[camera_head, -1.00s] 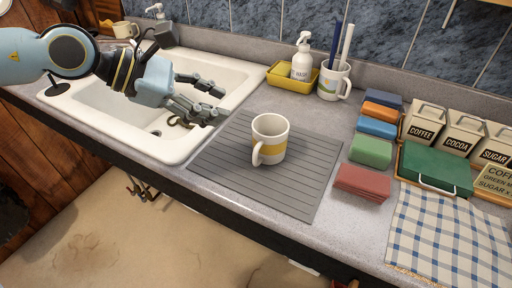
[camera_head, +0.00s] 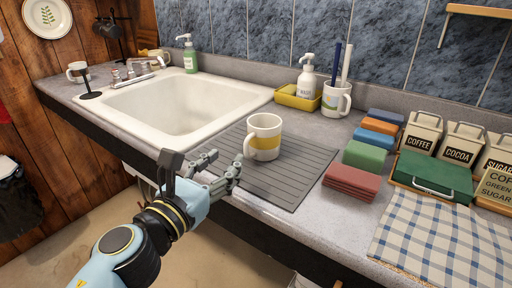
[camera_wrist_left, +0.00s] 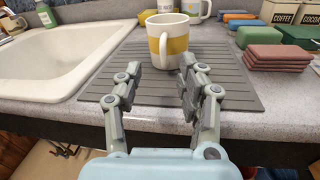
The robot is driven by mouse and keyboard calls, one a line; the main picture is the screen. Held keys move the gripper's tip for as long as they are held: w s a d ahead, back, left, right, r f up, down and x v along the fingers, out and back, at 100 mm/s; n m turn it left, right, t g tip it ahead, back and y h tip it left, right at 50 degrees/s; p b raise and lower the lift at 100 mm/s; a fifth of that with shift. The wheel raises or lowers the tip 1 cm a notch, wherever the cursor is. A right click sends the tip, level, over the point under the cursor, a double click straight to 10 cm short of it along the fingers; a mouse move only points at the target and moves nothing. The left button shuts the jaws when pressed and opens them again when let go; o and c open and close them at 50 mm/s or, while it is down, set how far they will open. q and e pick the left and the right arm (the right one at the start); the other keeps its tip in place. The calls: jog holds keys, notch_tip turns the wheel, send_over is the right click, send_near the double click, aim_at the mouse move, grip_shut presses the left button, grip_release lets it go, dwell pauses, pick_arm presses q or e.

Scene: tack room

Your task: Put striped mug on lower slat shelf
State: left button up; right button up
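The striped mug (camera_head: 263,137), white with a yellow band, stands upright on the grey ribbed mat (camera_head: 285,180) beside the sink. Its handle faces the front left in the head view. In the left wrist view the mug (camera_wrist_left: 168,45) is straight ahead, beyond the fingertips. My left gripper (camera_head: 222,168) is at the counter's front edge, short of the mug, and not touching it. In the left wrist view its fingers (camera_wrist_left: 158,78) are spread apart with nothing between them. My right gripper is not in view. I cannot identify a lower slat shelf; a wooden shelf edge (camera_head: 480,12) shows at the upper right.
The white sink (camera_head: 185,105) lies left of the mat. A yellow tray (camera_head: 297,99) with a soap bottle and a mug holding rods (camera_head: 336,101) stand behind. Folded cloths (camera_head: 352,181), canisters, a green box (camera_head: 432,172) and a checked towel (camera_head: 445,240) fill the right.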

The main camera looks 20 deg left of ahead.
aim_at(245, 144)
pick_arm(q)
jog(key=w, duration=0.2)
jog(key=w+d, duration=0.1)
jog(key=shift+w+r, duration=0.1)
jog(key=shift+w, duration=0.55)
jog(key=w, duration=0.1)
jog(key=w+d, duration=0.1)
jog(key=w, duration=0.2)
jog(key=shift+w+d+f, duration=0.15)
jog(key=shift+w+f, duration=0.1)
jog(key=shift+w, duration=0.15)
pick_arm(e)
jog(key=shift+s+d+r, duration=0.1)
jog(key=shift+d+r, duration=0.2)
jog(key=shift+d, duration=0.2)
pick_arm(q)
grip_shut()
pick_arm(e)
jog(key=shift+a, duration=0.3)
